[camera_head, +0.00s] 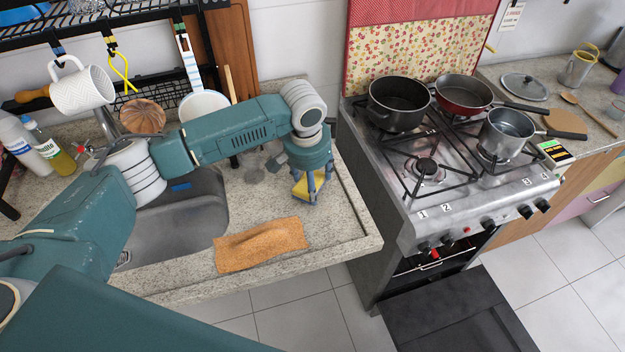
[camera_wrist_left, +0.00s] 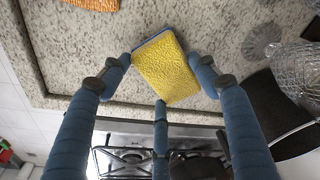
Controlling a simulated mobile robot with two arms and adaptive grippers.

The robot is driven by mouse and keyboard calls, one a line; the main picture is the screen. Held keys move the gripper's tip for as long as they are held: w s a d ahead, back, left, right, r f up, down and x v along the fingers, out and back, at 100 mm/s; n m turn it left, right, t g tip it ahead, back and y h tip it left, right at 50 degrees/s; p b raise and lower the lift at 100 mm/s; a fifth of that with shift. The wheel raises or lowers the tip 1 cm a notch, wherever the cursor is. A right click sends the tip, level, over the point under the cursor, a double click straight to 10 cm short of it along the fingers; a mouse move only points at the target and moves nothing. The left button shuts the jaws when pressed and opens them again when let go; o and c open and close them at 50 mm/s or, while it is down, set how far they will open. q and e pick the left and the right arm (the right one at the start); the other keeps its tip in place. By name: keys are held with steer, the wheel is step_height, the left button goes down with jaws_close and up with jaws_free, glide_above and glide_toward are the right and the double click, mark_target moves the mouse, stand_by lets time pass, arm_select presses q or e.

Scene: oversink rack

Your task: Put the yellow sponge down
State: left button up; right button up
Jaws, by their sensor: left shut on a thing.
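The yellow sponge (camera_head: 302,187) has a blue side and is over the speckled counter (camera_head: 345,225), to the right of the sink. My left gripper (camera_head: 311,192) points down and is shut on the sponge. In the left wrist view the sponge (camera_wrist_left: 167,68) lies tilted between the blue fingers of my left gripper (camera_wrist_left: 160,75), with the counter behind it. I cannot tell whether the sponge touches the counter. My right gripper is not in view.
An orange cloth (camera_head: 262,246) lies on the counter's front part. The sink (camera_head: 180,222) is to the left. The stove (camera_head: 470,205) with pots stands to the right, past the counter edge. A cut-glass item (camera_wrist_left: 297,68) is near the gripper. Counter around the sponge is partly bare.

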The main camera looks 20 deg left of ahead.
arm_select(q)
steer(key=o, duration=1)
steer(key=shift+f, duration=0.1)
step_height(320, 180, up, 12)
steer(key=s+b, duration=0.1)
steer(key=b, duration=0.1)
steer(key=shift+s+a, duration=0.15)
steer(key=shift+s, duration=0.25)
